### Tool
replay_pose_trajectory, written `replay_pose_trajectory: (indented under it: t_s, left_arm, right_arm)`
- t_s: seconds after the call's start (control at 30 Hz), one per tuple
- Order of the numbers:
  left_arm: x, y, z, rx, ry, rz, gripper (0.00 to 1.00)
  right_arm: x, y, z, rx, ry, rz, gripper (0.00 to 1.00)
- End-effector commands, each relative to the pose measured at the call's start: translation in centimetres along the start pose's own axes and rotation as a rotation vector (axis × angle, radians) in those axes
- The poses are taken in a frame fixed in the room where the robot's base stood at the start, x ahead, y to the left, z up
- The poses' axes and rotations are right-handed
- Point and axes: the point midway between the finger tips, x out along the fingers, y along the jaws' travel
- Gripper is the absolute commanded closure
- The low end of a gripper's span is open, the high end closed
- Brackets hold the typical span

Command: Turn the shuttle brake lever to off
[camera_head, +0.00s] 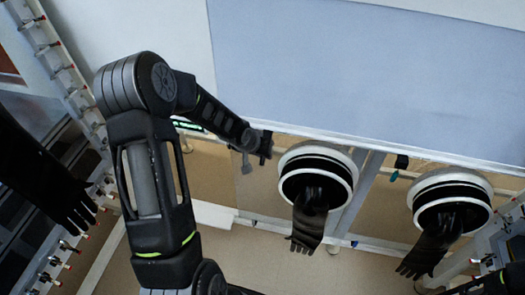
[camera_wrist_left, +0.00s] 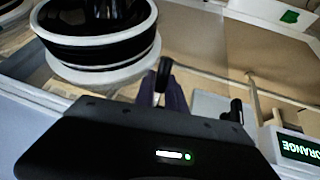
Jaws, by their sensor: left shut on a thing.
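My left gripper (camera_head: 264,146) is at the end of the left arm, below the large pale panel and just left of a round glove port. In the left wrist view the left gripper (camera_wrist_left: 173,100) is shut on a thin metal lever (camera_wrist_left: 157,98) with a black knob (camera_wrist_left: 164,70), which stands up between the fingers. I take this to be the shuttle brake lever; no label or off mark on it is readable. The gripper mostly hides the lever in the head view.
A glove port (camera_head: 318,172) with a hanging black glove (camera_head: 308,225) is close beside the left gripper. A second port (camera_head: 451,203) is farther right.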

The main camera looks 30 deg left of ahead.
Motion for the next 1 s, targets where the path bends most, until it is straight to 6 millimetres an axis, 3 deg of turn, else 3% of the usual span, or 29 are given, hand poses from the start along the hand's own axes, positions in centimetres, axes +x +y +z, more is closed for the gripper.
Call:
replay_pose_trajectory:
  t_s: [0.17,0.2,0.43,0.77,1.0]
  left_arm:
    - [0.0,0.0,0.0,0.0,-0.001,0.0,1.0]
    - [0.0,0.0,0.0,0.0,0.0,0.0,0.82]
    - [0.0,0.0,0.0,0.0,0.001,0.0,0.64]
    - [-0.2,0.0,0.0,0.0,0.002,0.0,0.63]
    - [-3.1,-0.2,-0.1,-0.001,0.004,-0.002,0.63]
  right_arm:
    - [0.0,0.0,0.0,0.0,0.0,0.0,0.64]
    - [0.0,0.0,0.0,0.0,0.0,0.0,0.64]
    - [0.0,0.0,0.0,-0.001,0.0,-0.001,0.64]
    - [0.0,0.0,0.0,-0.001,0.0,-0.001,0.64]
    - [0.0,0.0,0.0,0.0,0.0,-0.001,0.64]
